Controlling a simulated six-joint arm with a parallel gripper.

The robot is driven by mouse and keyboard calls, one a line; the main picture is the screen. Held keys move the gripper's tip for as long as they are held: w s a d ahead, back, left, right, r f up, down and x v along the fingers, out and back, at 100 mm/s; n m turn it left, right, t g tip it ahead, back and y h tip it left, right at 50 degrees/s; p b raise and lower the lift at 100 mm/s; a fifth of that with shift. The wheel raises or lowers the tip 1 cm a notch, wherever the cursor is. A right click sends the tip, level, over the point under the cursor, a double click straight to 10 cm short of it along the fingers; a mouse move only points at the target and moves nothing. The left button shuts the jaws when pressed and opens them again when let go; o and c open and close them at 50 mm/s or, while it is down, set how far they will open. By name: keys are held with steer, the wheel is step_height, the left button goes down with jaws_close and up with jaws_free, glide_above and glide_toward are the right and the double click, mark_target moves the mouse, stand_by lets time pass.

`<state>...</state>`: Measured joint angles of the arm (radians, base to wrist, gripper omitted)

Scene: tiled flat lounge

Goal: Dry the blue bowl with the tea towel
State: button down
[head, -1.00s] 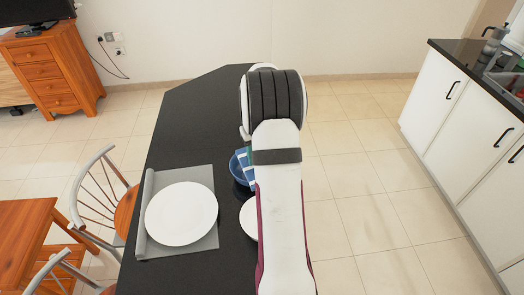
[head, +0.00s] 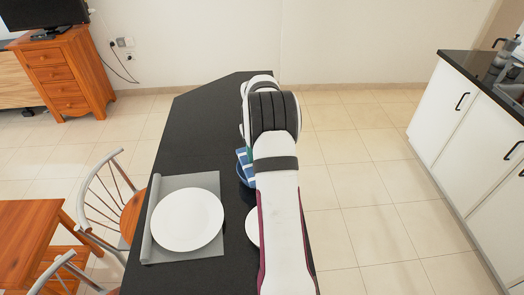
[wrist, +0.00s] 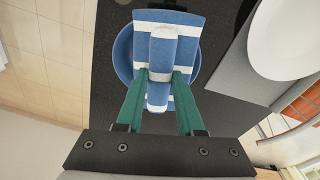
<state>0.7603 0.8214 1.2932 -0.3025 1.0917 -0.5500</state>
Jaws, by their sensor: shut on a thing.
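The blue bowl (wrist: 124,57) stands on the dark counter, under the blue-and-white striped tea towel (wrist: 188,48). The towel covers most of the bowl's opening, so its inside is hidden. My gripper (wrist: 160,76) is over the bowl, its green fingers shut on a bunched, upright fold of the towel. I cannot tell whether the towel presses on the bowl's inside. In the head view, my arm hides the gripper and part of the bowl (head: 241,176); the towel (head: 245,160) shows just left of the arm.
A white plate (head: 188,219) lies on a grey mat (head: 207,181) left of the bowl. A second white dish (head: 251,223) is partly hidden by my arm. Chairs (head: 107,205) stand along the counter's left side. The counter's far end (head: 215,105) is clear.

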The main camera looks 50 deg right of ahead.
steer(key=shift+a, duration=0.7)
steer(key=shift+s+d, duration=2.05)
steer(key=shift+s, duration=0.1)
steer(key=shift+a+f, duration=0.1)
steer(key=shift+a, duration=2)
steer(key=shift+w+d+f, duration=0.1)
steer(key=shift+w+d, duration=2.05)
steer(key=shift+r, duration=1.55)
steer(key=shift+w+a+r, duration=0.15)
steer(key=shift+w+a, duration=0.05)
steer(key=shift+a, duration=0.1)
steer(key=w+a+r+n, duration=0.1)
steer(key=w+a+r, duration=0.1)
steer(key=a+r, duration=0.5)
steer(key=w+a+r+n, duration=0.2)
steer(key=a, duration=0.9)
steer(key=s+a+r+n, duration=0.1)
steer(key=s+a+r, duration=0.2)
steer(key=a, duration=0.7)
steer(key=s+a+r+n, duration=0.1)
steer(key=s+a+r, duration=0.2)
steer(key=a, duration=0.7)
steer(key=shift+s+r+n, duration=0.4)
steer(key=shift+s, duration=0.25)
